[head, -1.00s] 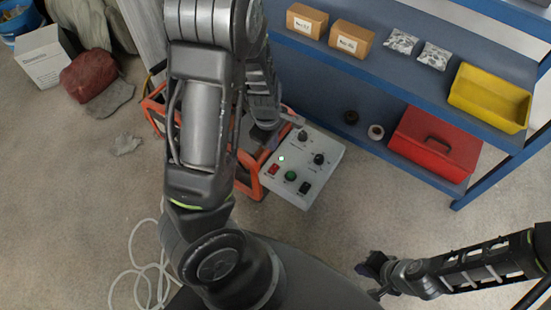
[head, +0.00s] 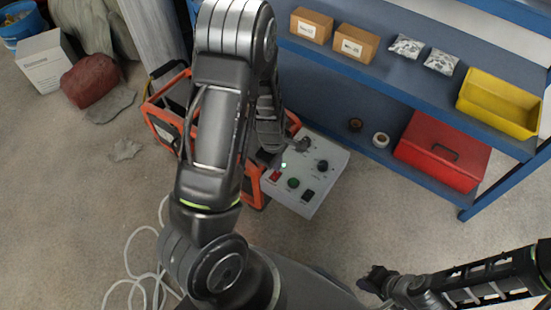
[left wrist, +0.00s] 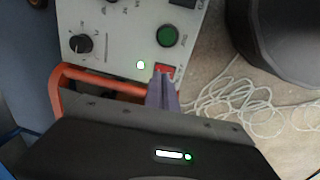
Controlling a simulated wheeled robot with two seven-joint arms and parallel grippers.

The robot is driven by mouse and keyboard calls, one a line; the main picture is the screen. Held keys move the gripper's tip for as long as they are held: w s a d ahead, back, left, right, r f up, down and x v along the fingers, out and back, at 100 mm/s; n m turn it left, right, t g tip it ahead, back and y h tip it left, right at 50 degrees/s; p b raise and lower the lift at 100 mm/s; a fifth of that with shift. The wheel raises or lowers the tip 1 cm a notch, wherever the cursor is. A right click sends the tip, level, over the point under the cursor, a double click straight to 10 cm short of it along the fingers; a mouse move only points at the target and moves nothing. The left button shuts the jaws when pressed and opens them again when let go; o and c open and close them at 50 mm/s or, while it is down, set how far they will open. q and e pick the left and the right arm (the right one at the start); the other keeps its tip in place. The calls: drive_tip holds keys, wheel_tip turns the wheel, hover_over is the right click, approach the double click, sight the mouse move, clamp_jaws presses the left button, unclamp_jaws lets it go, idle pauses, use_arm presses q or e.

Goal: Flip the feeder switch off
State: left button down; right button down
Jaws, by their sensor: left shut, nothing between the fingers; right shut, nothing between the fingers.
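A pale control panel (head: 325,185) stands low beside the blue shelf. It carries a red switch (head: 275,176), a green button (head: 293,183), a black switch (head: 308,195) and dark knobs (head: 321,166). A small light glows near the red switch. Labels are too small to read, so I cannot tell which is the feeder switch. My left gripper (head: 268,158) is partly hidden by my arm, at the panel's left edge. In the left wrist view its shut fingers (left wrist: 163,78) overlap the lower edge of the red switch (left wrist: 166,70); contact is unclear. My right gripper (head: 366,281) is shut and empty over the floor.
An orange frame (head: 158,118) stands behind and left of the panel. The blue shelf (head: 400,88) holds cardboard boxes, bags, a yellow bin (head: 500,105) and a red toolbox (head: 440,150). A white cable (head: 135,265) lies coiled on the floor. Floor right of the panel is clear.

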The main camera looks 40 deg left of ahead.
sight(277, 174)
use_arm(q)
drive_tip(key=f, duration=0.2)
drive_tip(key=f+b, duration=0.1)
drive_tip(key=f, duration=0.1)
drive_tip(key=shift+w, duration=0.25)
